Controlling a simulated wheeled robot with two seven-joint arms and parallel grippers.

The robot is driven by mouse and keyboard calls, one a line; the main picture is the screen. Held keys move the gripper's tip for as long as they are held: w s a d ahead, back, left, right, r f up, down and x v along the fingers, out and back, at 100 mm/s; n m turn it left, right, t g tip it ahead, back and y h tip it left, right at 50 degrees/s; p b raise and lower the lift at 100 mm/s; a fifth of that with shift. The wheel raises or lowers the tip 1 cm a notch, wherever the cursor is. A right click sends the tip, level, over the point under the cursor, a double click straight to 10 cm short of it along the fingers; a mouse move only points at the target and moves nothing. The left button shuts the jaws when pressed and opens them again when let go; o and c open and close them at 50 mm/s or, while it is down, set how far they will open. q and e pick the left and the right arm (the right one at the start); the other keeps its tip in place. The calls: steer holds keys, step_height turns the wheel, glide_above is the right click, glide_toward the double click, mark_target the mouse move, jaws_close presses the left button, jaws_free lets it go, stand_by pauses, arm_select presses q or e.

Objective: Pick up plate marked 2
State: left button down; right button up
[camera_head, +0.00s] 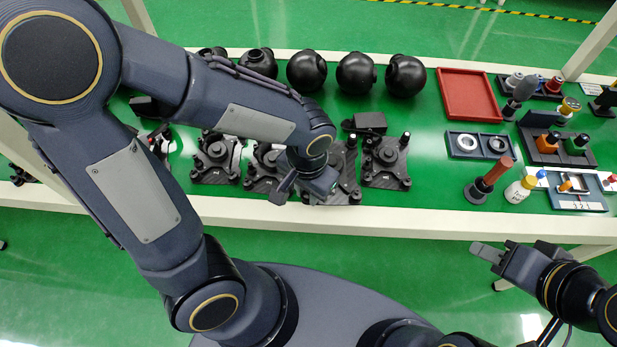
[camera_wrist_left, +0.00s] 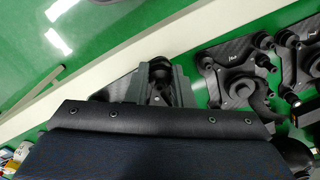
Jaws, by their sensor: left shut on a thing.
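Several dark carbon plates with raised mounts lie in a row along the front of the green table: a far-left plate (camera_head: 217,160), one beside it (camera_head: 265,172), one at my left gripper (camera_head: 345,185) and a far-right one (camera_head: 388,165). I cannot read their marks surely. My left gripper (camera_head: 302,190) is over the front of the row, shut on a plate (camera_wrist_left: 125,90), which shows between its fingers in the left wrist view. The wrist housing hides much of that plate. Two other plates (camera_wrist_left: 235,65) (camera_wrist_left: 300,50) lie beside it there. My right gripper (camera_head: 515,252) is open and empty in front of the table.
Several black domes (camera_head: 306,70) stand behind the plates. A red tray (camera_head: 468,95), a dark tray with two rings (camera_head: 480,145) and upright tools (camera_head: 490,180) are to the right. The white table edge (camera_head: 420,226) runs in front. Bare green table lies between domes and trays.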

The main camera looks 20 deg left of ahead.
arm_select(q)
steer(key=s+d, duration=0.2)
steer(key=s, duration=0.7)
steer(key=s+d+b, duration=0.1)
steer(key=s+d, duration=0.2)
steer(key=s, duration=0.7)
steer(key=shift+d, duration=0.25)
stand_by(0.5)
